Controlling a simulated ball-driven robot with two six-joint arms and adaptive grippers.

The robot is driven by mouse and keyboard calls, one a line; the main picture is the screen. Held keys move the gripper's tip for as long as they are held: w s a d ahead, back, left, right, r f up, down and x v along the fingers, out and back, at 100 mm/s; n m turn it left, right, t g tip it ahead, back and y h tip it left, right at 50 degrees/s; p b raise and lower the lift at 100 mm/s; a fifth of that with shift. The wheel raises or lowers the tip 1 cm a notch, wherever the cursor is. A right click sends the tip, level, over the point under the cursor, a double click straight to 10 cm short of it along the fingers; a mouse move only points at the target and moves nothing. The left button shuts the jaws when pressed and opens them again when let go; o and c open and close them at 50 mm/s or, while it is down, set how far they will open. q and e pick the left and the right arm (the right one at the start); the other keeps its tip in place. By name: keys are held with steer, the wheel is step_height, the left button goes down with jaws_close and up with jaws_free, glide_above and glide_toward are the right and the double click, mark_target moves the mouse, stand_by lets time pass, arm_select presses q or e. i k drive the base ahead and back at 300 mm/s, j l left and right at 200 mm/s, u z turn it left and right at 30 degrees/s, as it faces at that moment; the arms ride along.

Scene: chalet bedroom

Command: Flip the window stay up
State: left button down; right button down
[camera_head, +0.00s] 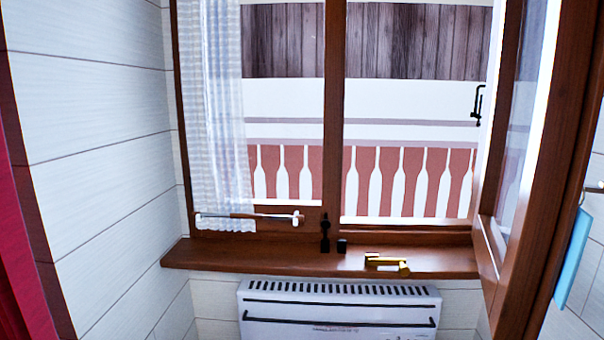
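A brown wooden window fills the middle of the view. Its right sash (540,150) is swung inward at the right. I cannot tell for sure which fitting is the window stay. A brass fitting (387,263) lies low on the brown sill (220,256), below the open right half. A small upright black fitting (325,233) stands at the foot of the middle post, with a black block (342,245) beside it. A thin rod with pale ends (250,216) runs level across the bottom of the left pane. Neither gripper is in view.
A white heater (338,312) with a slotted top is below the sill. A sheer white curtain (215,110) hangs over the left pane. A black hook (478,103) shows at the right of the opening. A blue tag (573,258) hangs at the right edge.

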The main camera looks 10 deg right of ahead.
mark_target(404, 270)
steer(key=k+l+z, duration=0.15)
steer(key=l, duration=0.5)
steer(key=k+l+z, duration=0.15)
steer(key=l, duration=0.5)
steer(key=l+z, duration=0.15)
steer(key=l, duration=0.5)
